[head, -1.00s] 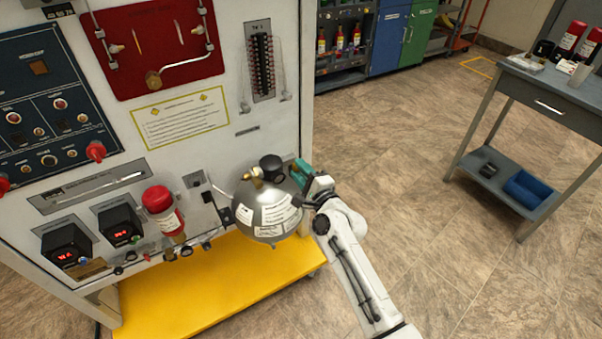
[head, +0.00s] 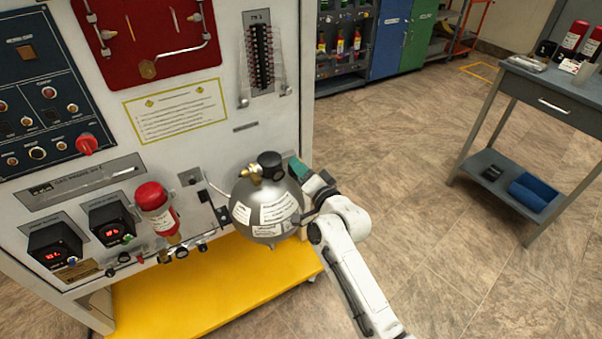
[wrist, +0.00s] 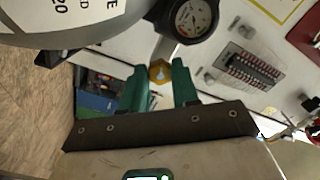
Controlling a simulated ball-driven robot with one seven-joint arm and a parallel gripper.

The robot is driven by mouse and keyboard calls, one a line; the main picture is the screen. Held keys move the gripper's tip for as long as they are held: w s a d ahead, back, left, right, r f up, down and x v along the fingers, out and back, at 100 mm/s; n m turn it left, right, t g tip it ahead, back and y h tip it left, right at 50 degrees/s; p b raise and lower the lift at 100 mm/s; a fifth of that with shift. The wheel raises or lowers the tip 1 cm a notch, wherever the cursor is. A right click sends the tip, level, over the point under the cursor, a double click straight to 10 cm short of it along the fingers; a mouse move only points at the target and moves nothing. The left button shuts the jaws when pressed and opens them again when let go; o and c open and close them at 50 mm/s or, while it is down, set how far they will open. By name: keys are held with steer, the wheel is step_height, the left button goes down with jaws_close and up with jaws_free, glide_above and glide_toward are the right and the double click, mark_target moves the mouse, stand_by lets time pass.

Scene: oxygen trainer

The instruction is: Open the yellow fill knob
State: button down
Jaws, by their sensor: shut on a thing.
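The yellow fill knob (wrist: 160,72) is a small golden, angular cap on a pale stem, seen between the teal fingertips in the wrist view. My gripper (wrist: 159,76) is shut on it, one finger on each side. In the head view my gripper (head: 298,168) reaches in at the upper right side of the round grey tank (head: 268,208), and the knob is hidden there. The tank carries white labels. A black-rimmed gauge (wrist: 193,20) stands close beside the knob in the wrist view.
The white panel (head: 240,125) with switches and displays rises behind the tank. A yellow platform (head: 190,295) lies below. A brass fitting (head: 250,173) sits on the tank's upper left. A grey table (head: 560,90) stands at right, with open floor between.

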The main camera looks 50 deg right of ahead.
steer(key=n+b, duration=0.1)
steer(key=n, duration=0.1)
steer(key=n+b, duration=0.1)
steer(key=shift+f+n, duration=0.35)
steer(key=shift+n, duration=0.05)
steer(key=n+b, duration=0.2)
steer(key=n, duration=0.1)
steer(key=shift+n+b, duration=0.3)
steer(key=n+b, duration=0.1)
steer(key=n, duration=0.2)
steer(key=shift+b, duration=0.35)
steer(key=shift+r+n+b, duration=0.1)
steer(key=shift+n+b, duration=0.45)
steer(key=shift+n, duration=1.15)
steer(key=c, duration=0.8)
jaws_free()
steer(key=shift+d+r, duration=0.1)
steer(key=shift+r, duration=0.05)
steer(key=shift+c, duration=0.2)
steer(key=shift+s, duration=0.1)
steer(key=p+v, duration=0.1)
steer(key=v, duration=0.9)
steer(key=shift+s, duration=0.35)
